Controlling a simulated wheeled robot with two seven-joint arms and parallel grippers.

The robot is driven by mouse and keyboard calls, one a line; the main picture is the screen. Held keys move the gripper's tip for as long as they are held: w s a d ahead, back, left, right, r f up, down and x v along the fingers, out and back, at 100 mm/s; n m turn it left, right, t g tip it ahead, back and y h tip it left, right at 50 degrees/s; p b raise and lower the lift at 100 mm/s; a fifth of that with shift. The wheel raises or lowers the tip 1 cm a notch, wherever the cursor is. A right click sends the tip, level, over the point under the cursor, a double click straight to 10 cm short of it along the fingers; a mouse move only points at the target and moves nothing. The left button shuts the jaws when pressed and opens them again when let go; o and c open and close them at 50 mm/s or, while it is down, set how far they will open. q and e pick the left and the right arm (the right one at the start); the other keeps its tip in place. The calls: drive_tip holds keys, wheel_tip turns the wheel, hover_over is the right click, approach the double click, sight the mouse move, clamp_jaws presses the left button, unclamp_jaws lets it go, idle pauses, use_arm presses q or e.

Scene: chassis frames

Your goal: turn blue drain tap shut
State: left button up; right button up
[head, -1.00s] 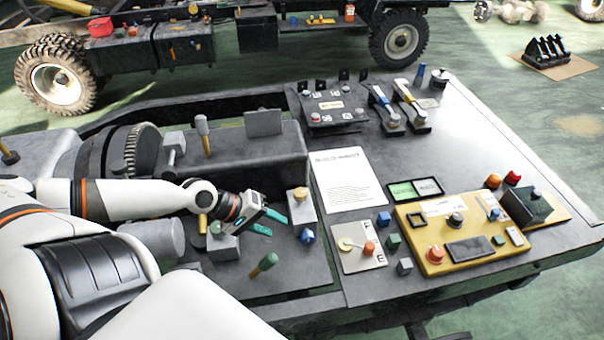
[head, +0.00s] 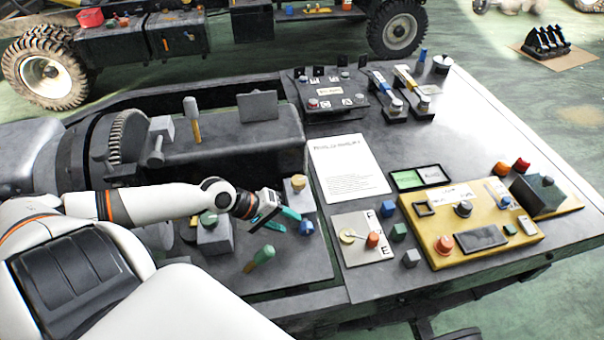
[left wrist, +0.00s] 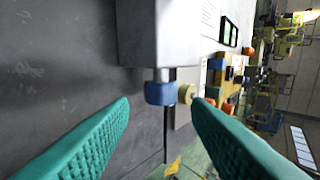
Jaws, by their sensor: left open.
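The blue drain tap (head: 306,227) is a small blue knob low on the front of a grey block with a tan knob (head: 298,182) on top. My left gripper (head: 282,221), with teal fingers, is open and empty just left of the tap. In the left wrist view the blue tap (left wrist: 160,93) lies ahead, between the lines of the two open fingers (left wrist: 160,108), and neither finger touches it. It joins the grey block (left wrist: 165,32) there. My right gripper is not in view.
A green-topped knob (head: 262,256) stands just below the gripper. A green knob on a grey block (head: 214,235) is left of it. A plate with a yellow and a red knob (head: 358,238) lies to the right. A yellow control panel (head: 440,262) is farther right.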

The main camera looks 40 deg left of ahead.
sight(301, 227)
use_arm(q)
drive_tip(key=x, duration=0.6)
drive_tip(key=shift+w+f, duration=0.1)
drive_tip(key=shift+d, duration=0.1)
